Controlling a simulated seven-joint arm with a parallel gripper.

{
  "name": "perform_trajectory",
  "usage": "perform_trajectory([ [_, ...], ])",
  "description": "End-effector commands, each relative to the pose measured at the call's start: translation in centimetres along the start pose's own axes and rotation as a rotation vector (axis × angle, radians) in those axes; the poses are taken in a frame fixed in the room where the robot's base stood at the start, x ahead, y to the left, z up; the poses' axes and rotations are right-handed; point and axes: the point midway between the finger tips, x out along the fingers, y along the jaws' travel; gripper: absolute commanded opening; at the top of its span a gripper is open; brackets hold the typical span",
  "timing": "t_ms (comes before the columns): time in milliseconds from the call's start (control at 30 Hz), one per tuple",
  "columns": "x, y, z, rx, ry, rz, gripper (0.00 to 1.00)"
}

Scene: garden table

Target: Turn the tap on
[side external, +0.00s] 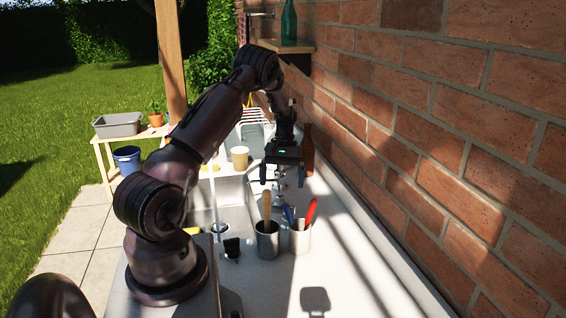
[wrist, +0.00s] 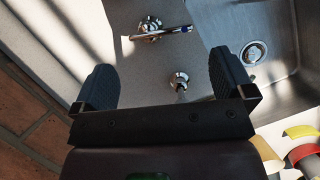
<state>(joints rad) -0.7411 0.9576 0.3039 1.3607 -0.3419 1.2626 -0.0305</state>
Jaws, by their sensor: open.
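The tap's chrome parts (side external: 279,197) stand behind the sink, small and partly hidden under my gripper in the side view. In the wrist view one round chrome fitting (wrist: 180,79) lies between my fingers, apart from both. A second chrome fitting (wrist: 150,28) with a thin bar reaching right lies beyond the fingertips. I cannot tell which fitting is the handle. My gripper (side external: 275,182) is open and empty, pointing down above the counter; its two dark fingers (wrist: 162,75) are spread wide. The sink (wrist: 240,25) with its drain lies to the right in the wrist view.
A brown bottle (side external: 307,150) stands behind my gripper near the brick wall (side external: 470,130). A cream cup (side external: 239,157) is beyond the sink. The counter (side external: 340,235) to the right is clear.

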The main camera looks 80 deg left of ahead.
Motion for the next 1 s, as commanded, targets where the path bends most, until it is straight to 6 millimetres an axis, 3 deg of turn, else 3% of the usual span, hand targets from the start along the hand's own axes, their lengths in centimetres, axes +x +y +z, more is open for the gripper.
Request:
perform_trajectory([
  [200,-4.2,0.0,0.0,0.0,0.003,0.0,1.0],
  [367,-5.6,0.0,0.0,-0.001,0.001,0.0,1.0],
  [933,-5.9,0.0,-0.2,0.004,0.014,-0.002,1.0],
  [1000,-5.0,-0.5,-0.3,0.003,0.02,-0.017,1.0],
])
